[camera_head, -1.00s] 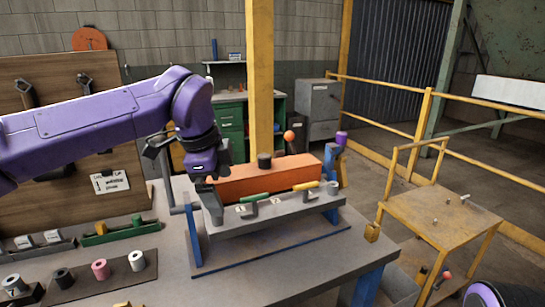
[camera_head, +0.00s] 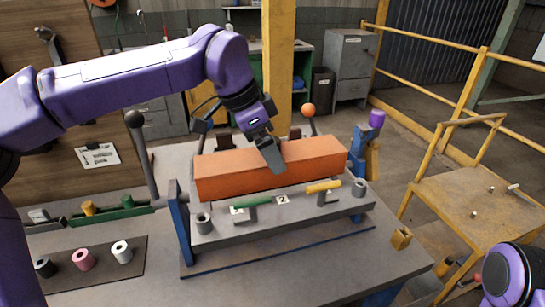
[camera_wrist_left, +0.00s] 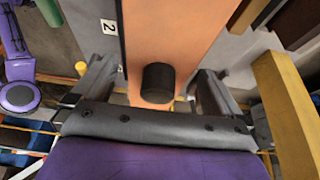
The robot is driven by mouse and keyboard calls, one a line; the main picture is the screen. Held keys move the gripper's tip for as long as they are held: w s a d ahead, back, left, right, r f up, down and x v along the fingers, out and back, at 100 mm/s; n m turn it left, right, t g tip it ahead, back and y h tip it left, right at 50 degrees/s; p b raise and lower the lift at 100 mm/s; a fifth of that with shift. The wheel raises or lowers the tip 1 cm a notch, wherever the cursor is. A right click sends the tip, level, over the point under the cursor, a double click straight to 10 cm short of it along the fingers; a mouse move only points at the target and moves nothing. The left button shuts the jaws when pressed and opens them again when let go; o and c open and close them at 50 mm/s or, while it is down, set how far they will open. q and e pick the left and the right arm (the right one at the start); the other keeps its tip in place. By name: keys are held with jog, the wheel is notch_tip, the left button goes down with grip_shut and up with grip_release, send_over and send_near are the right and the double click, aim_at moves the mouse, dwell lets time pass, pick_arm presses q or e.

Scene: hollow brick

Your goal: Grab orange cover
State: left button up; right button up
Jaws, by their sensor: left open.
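The orange cover (camera_head: 222,174) is a long box-shaped piece lying across the grey fixture (camera_head: 240,228) in the head view. In the left wrist view the orange cover (camera_wrist_left: 178,35) runs away from the gripper, with a black round knob (camera_wrist_left: 158,83) on it. My left gripper (camera_head: 272,157) is over the middle of the cover, pointing down. Its fingers are open, one on each side of the knob in the left wrist view, with gaps between. One finger overlaps the cover's front in the head view, where the knob is hidden. My right gripper is out of view.
A green clamp handle (camera_head: 253,202) and a yellow one (camera_head: 323,187) sit in front of the cover. A black ball-topped lever (camera_head: 134,119) stands left and an orange ball (camera_head: 308,110) behind.

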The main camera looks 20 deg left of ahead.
pick_arm(q)
jog(key=shift+x, duration=1)
jog(key=shift+w+d+f, duration=0.1)
jog(key=shift+w+f, duration=0.15)
jog(key=shift+f, duration=0.1)
jog(key=shift+s, duration=0.3)
jog(key=c, duration=1)
